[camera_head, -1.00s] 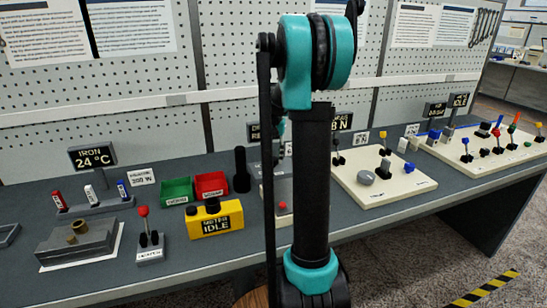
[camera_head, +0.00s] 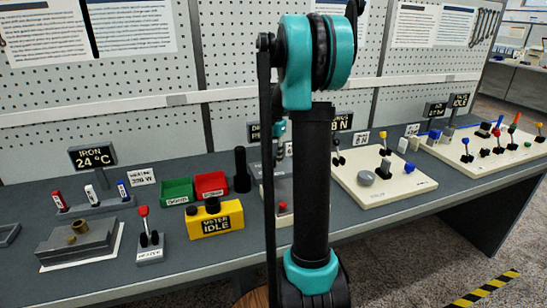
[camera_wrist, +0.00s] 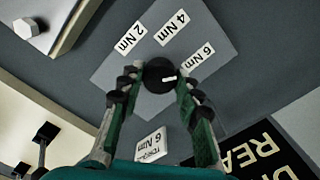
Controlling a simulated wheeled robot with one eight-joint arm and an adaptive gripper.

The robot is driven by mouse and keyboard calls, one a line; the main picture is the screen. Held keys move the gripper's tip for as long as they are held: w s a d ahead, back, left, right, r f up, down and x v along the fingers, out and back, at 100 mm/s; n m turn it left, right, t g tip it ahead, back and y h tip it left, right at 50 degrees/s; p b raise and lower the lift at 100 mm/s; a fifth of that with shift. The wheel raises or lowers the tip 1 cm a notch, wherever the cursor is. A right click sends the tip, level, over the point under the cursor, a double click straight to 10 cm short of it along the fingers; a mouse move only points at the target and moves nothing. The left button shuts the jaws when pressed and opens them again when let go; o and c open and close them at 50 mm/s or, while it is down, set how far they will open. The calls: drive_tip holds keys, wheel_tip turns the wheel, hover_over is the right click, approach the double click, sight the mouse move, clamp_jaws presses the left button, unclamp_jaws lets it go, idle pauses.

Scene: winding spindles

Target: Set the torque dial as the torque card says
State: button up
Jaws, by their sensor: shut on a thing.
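The torque dial (camera_wrist: 157,76) is a round black knob with a white pointer mark, on a grey plate (camera_wrist: 111,74) in the wrist view. Labels 2 Nm (camera_wrist: 130,38), 4 Nm (camera_wrist: 173,28) and 6 Nm (camera_wrist: 194,62) stand around it. The white mark points right and slightly up, roughly toward the 6 Nm label. My gripper (camera_wrist: 157,80) is shut on the dial, one finger on each side. The torque card (camera_wrist: 151,145) lies between the fingers, upside down, and seems to read 6 Nm.
A dark sign (camera_wrist: 262,155) stands close to the right finger in the wrist view. A cream panel (camera_wrist: 28,118) with black levers lies at left. In the head view, a yellow meter (camera_head: 215,220) and green bin (camera_head: 177,191) stand left of my arm.

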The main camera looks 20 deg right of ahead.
sight(274, 158)
drive_tip(key=o, duration=1.2)
drive_tip(key=shift+c, duration=0.2)
wheel_tip(274, 158, up, 12)
